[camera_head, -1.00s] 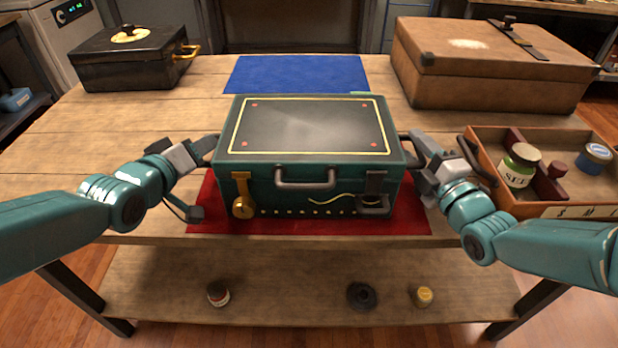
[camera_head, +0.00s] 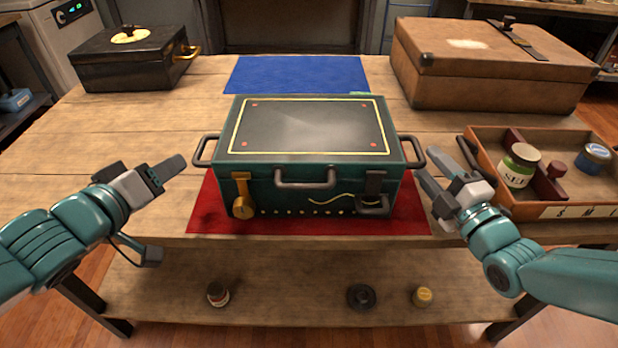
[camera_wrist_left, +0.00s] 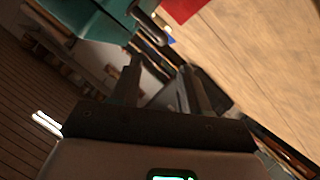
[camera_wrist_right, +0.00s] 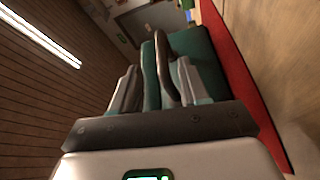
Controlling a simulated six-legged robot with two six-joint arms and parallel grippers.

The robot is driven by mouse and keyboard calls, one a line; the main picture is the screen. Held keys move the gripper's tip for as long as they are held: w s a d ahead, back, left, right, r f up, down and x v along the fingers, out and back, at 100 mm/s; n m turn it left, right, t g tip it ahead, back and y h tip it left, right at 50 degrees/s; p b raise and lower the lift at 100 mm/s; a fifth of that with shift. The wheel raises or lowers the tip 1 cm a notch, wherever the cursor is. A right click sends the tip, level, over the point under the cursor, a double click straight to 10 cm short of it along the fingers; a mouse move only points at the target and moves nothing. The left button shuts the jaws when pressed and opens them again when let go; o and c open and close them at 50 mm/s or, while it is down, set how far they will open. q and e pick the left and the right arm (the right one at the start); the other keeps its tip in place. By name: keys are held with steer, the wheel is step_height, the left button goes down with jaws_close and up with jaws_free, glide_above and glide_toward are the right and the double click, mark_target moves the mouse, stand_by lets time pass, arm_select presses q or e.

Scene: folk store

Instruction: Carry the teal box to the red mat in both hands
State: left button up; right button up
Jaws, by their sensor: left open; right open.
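The teal box (camera_head: 300,165) has a dark lid with a yellow border and a dark handle at each side. It rests upright on the red mat (camera_head: 205,212), which shows in front of it and at both sides. My left gripper (camera_head: 168,212) is open and empty, apart from the box to its left. My right gripper (camera_head: 432,178) is open, to the right of the box near its right handle (camera_head: 413,152). In the right wrist view that handle (camera_wrist_right: 163,65) appears between the fingers, and contact cannot be told. In the left wrist view the box (camera_wrist_left: 95,25) is beyond the fingers.
A blue mat (camera_head: 297,74) lies behind the box. A black case (camera_head: 130,60) stands back left, a brown suitcase (camera_head: 490,70) back right. An orange tray (camera_head: 520,207) with jars is at the right, close to my right arm.

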steer(key=v, duration=0.6)
steer(key=shift+s+d, duration=0.15)
steer(key=shift+s, duration=0.2)
